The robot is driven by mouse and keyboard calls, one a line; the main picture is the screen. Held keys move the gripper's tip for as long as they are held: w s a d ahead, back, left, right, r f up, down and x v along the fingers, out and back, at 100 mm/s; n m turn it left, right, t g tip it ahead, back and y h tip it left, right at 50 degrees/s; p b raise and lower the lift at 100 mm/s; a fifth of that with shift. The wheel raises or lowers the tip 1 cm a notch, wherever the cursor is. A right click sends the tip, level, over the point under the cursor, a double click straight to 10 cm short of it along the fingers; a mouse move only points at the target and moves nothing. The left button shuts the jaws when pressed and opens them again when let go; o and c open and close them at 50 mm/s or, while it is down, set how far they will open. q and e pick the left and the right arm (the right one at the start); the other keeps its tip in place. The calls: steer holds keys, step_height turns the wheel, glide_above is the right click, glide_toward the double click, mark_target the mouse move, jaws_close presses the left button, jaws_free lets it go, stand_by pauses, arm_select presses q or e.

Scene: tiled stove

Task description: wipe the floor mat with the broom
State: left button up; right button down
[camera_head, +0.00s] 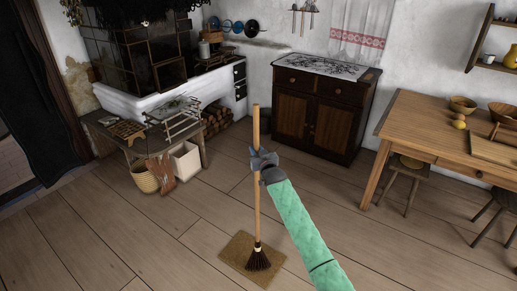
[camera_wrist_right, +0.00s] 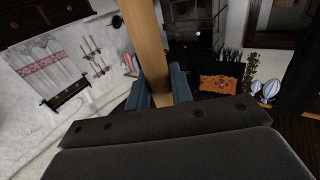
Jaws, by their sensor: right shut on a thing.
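The broom (camera_head: 257,215) stands nearly upright, with a long wooden handle and dark bristles at its lower end. The bristles are over the tan floor mat (camera_head: 236,248) and appear to touch it. My right gripper (camera_head: 262,160) is shut on the upper part of the broom handle. In the right wrist view the handle (camera_wrist_right: 147,45) runs between the blue fingers of my right gripper (camera_wrist_right: 160,88). My left gripper is not in view.
A wooden table (camera_head: 425,130) with bowls stands at the right, with stools (camera_head: 405,180) by it. A dark cabinet (camera_head: 320,115) stands at the back. A bench (camera_head: 140,145), basket (camera_head: 145,178) and white bin (camera_head: 187,160) are at the left. Plank floor around the mat is clear.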

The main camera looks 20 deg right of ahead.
mark_target(257, 134)
steer(key=shift+r, duration=0.1)
steer(key=shift+r+p, duration=1.9)
steer(key=shift+r, duration=1.1)
steer(key=shift+r+p, duration=0.95)
steer(key=shift+r, duration=0.55)
steer(key=shift+f, duration=0.1)
